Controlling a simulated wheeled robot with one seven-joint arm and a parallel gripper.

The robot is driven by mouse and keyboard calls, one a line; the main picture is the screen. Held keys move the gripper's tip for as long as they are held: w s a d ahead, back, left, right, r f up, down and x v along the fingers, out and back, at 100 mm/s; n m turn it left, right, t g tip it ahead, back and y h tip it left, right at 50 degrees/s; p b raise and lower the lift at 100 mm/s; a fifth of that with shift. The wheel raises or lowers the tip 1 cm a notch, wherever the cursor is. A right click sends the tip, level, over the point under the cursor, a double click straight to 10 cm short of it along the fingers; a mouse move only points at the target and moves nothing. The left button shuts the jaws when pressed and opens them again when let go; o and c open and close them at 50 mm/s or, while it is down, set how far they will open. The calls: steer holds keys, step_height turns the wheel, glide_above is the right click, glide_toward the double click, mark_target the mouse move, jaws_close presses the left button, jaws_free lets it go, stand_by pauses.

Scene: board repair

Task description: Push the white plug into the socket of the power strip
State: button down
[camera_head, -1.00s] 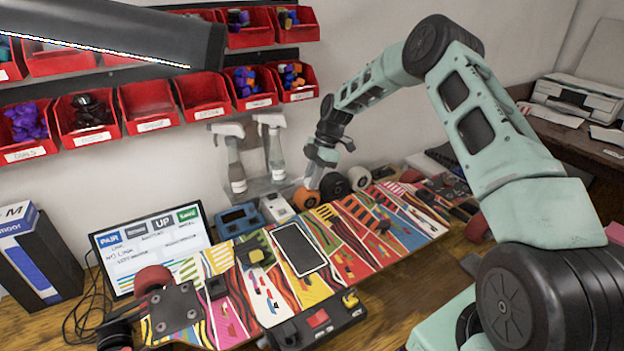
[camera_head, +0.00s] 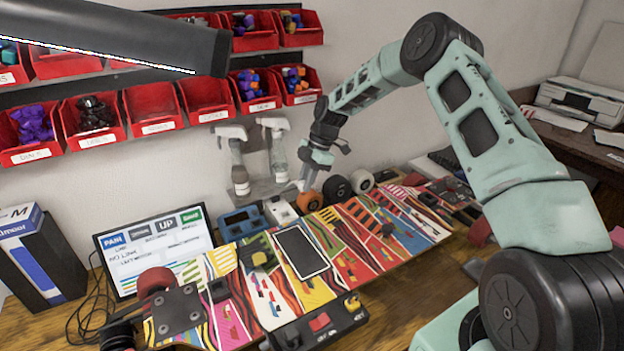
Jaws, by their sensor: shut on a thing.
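My gripper (camera_head: 307,182) is at the back of the bench, pointing down beside the orange wheel. It is shut on a small pale thing that looks like the white plug, mostly lost among the fingers at this size. A small white block-shaped unit (camera_head: 281,212) sits just left of and below the gripper. It may be the power strip, but no socket holes can be made out. Whether the held thing touches the unit cannot be told.
An orange wheel (camera_head: 309,201) and a black wheel (camera_head: 337,188) stand close to my gripper. Two spray bottles (camera_head: 278,150) stand behind it. A blue device (camera_head: 243,221) is left of the white unit. A colourful patterned board (camera_head: 350,268) fills the bench front.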

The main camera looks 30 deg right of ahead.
glide_above(289, 214)
steer(key=shift+w, duration=0.1)
stand_by(0.5)
steer(key=shift+f+b, duration=0.15)
steer(key=shift+b, duration=0.2)
steer(key=shift+f+b, duration=1.1)
steer(key=shift+f, duration=0.55)
steer(key=shift+f+b, duration=1.2)
steer(key=shift+f, duration=0.55)
stand_by(2.0)
steer(key=c, duration=0.9)
jaws_free()
steer(key=shift+r, duration=0.2)
